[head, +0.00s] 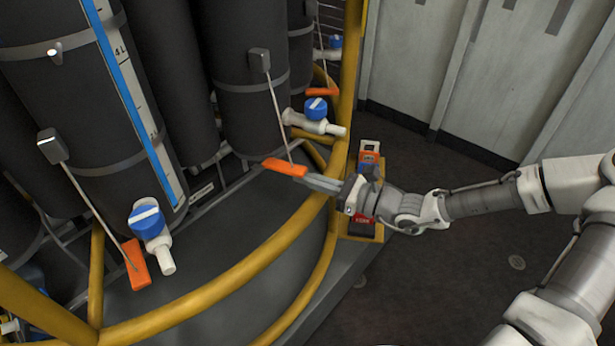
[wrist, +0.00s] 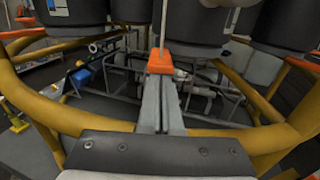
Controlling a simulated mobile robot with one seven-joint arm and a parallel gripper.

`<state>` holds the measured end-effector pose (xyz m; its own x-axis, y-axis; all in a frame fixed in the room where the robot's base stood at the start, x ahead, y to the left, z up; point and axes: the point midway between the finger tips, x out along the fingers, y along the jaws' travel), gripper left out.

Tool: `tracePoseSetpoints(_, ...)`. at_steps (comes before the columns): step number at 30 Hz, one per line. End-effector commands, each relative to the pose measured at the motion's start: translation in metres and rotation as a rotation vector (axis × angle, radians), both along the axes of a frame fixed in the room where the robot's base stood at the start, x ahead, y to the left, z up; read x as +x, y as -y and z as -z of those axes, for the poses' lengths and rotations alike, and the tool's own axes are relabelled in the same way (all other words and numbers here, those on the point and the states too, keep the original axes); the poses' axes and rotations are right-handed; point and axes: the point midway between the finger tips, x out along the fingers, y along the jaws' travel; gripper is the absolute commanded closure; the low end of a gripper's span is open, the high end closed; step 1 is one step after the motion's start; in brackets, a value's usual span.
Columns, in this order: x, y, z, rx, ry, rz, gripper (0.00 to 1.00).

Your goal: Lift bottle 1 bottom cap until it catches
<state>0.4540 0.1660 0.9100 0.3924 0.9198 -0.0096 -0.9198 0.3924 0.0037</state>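Dark upright bottles stand on the left in the head view, with grey bands and thin rods ending in orange handles. The middle bottle (head: 243,100) has a rod running down to an orange handle (head: 285,167), also seen in the wrist view (wrist: 161,61). My gripper (head: 312,180) reaches from the right, its tips at this handle's right end. In the wrist view its fingers (wrist: 160,85) lie side by side, nearly together, with the handle across their tips. They seem to touch it, but I see no clear grip around it. No bottle number is readable, and the bottom cap is not clearly visible.
A curved yellow rail (head: 240,275) runs around the bottles, close to my gripper. A blue-knobbed valve (head: 317,108) is behind the gripper, and another valve (head: 147,220) with an orange handle (head: 137,264) is at left. The dark floor (head: 480,245) on the right is open.

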Motion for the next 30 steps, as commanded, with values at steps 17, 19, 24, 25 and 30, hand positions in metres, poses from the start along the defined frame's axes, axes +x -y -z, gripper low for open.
tracePoseSetpoints(17, 0.002, -0.008, -0.031, 0.016, 0.014, -0.008, 1.00)
tracePoseSetpoints(19, 0.001, -0.008, -0.028, 0.016, 0.013, -0.008, 1.00)
tracePoseSetpoints(24, 0.001, -0.008, -0.024, 0.016, 0.013, -0.009, 1.00)
tracePoseSetpoints(25, 0.001, -0.008, -0.023, 0.016, 0.013, -0.010, 1.00)
tracePoseSetpoints(30, 0.000, -0.007, -0.013, 0.015, 0.012, -0.008, 1.00)
